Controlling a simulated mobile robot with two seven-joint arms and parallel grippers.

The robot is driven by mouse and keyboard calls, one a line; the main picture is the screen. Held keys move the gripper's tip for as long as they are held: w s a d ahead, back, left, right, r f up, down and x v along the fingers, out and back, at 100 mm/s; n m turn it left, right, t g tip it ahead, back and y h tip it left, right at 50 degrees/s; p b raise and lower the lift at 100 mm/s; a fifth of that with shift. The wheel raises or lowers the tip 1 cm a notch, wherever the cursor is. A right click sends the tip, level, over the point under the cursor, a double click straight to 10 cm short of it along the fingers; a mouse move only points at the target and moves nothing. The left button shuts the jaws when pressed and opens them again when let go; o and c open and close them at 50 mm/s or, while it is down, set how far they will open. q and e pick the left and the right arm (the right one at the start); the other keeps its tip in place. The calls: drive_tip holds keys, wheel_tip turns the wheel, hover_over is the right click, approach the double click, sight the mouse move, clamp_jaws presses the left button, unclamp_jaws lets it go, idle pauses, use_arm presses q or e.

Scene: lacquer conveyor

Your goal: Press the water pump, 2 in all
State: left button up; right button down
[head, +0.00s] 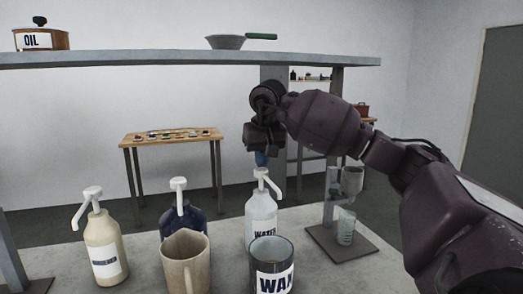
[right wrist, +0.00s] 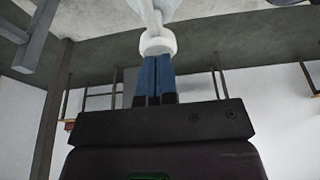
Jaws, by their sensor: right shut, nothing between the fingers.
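The water pump bottle (head: 261,217) is white with a WATER label and stands upright on the grey table. Its white pump head (head: 262,174) sits directly below my right gripper (head: 261,160). My right gripper is shut, pointing down, with nothing held. In the right wrist view the blue fingertips (right wrist: 155,78) are together, and the white pump head (right wrist: 158,44) is right at their ends; I cannot tell whether they touch. The bottle's lower front is partly hidden by the WAX mug. My left gripper is not in view.
A cream pump bottle (head: 104,243) and a dark blue one (head: 181,219) stand to the left. A beige pitcher (head: 185,262) and the WAX mug (head: 272,268) are in front. A metal stand (head: 340,243) with cups is at right. A shelf (head: 150,60) crosses above.

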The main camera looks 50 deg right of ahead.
sight(265, 176)
drive_tip(key=shift+f, duration=0.15)
drive_tip(key=shift+f, duration=0.4)
wheel_tip(265, 176, down, 2)
drive_tip(key=shift+f+b, duration=0.1)
drive_tip(key=shift+b, duration=0.2)
drive_tip(key=shift+s+r, duration=0.1)
drive_tip(key=shift+r, duration=0.3)
drive_tip(key=v, duration=1)
drive_tip(key=shift+r+p, duration=0.25)
drive_tip(key=shift+p, duration=0.2)
